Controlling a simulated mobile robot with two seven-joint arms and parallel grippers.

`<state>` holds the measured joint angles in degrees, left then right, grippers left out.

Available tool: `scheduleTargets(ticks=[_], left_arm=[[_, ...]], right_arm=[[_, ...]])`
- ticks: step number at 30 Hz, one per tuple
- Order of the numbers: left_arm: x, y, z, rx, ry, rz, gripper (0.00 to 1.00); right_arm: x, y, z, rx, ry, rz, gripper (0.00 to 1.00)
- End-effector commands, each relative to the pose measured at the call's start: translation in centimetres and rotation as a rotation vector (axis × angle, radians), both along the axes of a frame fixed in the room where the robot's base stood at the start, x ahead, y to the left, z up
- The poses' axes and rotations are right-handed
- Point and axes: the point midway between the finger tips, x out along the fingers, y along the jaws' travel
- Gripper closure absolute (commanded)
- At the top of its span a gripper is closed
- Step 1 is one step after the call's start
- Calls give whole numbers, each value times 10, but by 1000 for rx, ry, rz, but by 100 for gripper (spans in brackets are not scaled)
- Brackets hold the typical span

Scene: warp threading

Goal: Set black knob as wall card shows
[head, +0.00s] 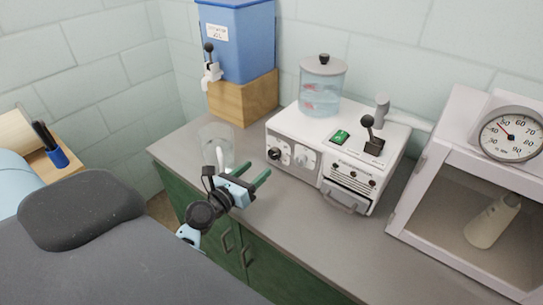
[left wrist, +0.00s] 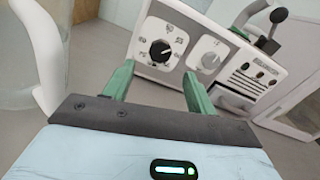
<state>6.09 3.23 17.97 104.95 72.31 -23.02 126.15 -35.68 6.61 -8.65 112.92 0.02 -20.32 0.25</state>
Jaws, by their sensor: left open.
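The black knob (head: 274,153) is on the front left of a white machine (head: 309,138). In the left wrist view the black knob (left wrist: 160,50) sits on a pale dial plate with numbers around it; a light mark on the knob points to the upper right. My left gripper (head: 262,182) is open and empty, in front of the machine and apart from the knob. In the left wrist view its two green fingers (left wrist: 157,88) stand apart, with the knob beyond the gap between them. The wall card is not in view. My right gripper is not in view.
A clear pitcher (head: 214,145) stands left of the machine, close behind my left gripper. A second dial (head: 305,160) sits right of the knob. A blue tank (head: 240,45) on a wooden block is behind. A glass-fronted cabinet (head: 420,195) stands right. The front counter is clear.

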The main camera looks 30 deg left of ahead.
Motion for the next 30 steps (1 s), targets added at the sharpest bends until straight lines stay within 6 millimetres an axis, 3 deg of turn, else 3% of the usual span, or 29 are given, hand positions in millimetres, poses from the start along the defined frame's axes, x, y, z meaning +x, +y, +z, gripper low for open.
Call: scheduleTargets(ticks=[9,15,26,30], left_arm=[[47,-4,2,2,-3,-2,44],[66,-6,1,2,0,-1,44],[71,-6,1,3,0,-1,44],[71,-6,1,3,0,-1,59]], right_arm=[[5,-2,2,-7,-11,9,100],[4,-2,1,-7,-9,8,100],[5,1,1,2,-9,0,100],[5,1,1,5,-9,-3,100]])
